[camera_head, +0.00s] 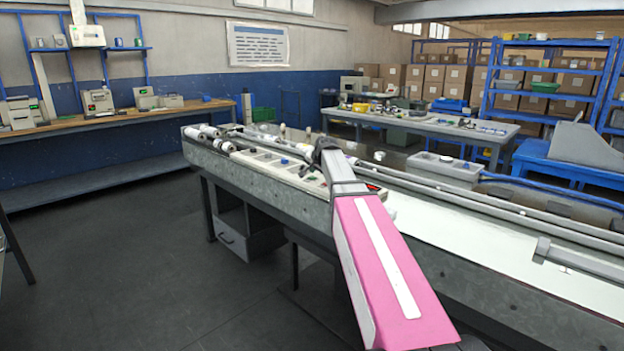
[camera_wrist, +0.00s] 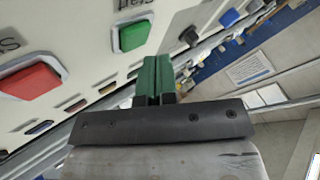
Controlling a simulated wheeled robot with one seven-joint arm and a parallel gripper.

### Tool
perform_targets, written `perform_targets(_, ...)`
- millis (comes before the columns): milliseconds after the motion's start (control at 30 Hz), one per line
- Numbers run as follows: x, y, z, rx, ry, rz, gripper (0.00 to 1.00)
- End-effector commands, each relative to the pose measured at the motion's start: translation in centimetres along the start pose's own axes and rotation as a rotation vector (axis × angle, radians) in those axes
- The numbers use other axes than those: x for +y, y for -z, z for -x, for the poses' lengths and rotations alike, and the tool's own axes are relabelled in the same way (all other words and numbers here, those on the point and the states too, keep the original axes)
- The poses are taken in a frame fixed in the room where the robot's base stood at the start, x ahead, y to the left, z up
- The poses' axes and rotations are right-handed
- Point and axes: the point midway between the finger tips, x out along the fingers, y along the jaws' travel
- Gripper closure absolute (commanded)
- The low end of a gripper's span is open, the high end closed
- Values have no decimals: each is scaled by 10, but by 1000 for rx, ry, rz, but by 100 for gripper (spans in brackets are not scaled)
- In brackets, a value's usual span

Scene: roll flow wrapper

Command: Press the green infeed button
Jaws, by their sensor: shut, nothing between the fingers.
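In the wrist view a square green button (camera_wrist: 132,36) in a white surround sits on the pale control panel (camera_wrist: 75,40), beside partly readable lettering. My gripper (camera_wrist: 154,66) is shut and empty, its green fingers side by side. In the picture its fingertips lie just below and right of the green button; I cannot tell whether they touch the panel. In the head view my pink arm reaches over the panel (camera_head: 262,162) on the machine, and the arm's end hides part of it. I cannot make out the green button there.
A large red button (camera_wrist: 30,80) is left of the green one in the wrist view. A dark knob (camera_wrist: 189,37) and a blue button (camera_wrist: 229,17) are to its right. Long rails and a white bed (camera_head: 460,235) run right along the machine. Open floor (camera_head: 120,250) lies left.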

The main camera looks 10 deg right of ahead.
Motion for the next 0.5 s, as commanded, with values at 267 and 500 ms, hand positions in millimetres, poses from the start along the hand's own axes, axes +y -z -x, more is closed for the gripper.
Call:
perform_targets(267, 0, 0, 0, 0, 0, 0, 100)
perform_targets(500, 3, -3, -4, 0, 0, 0, 100)
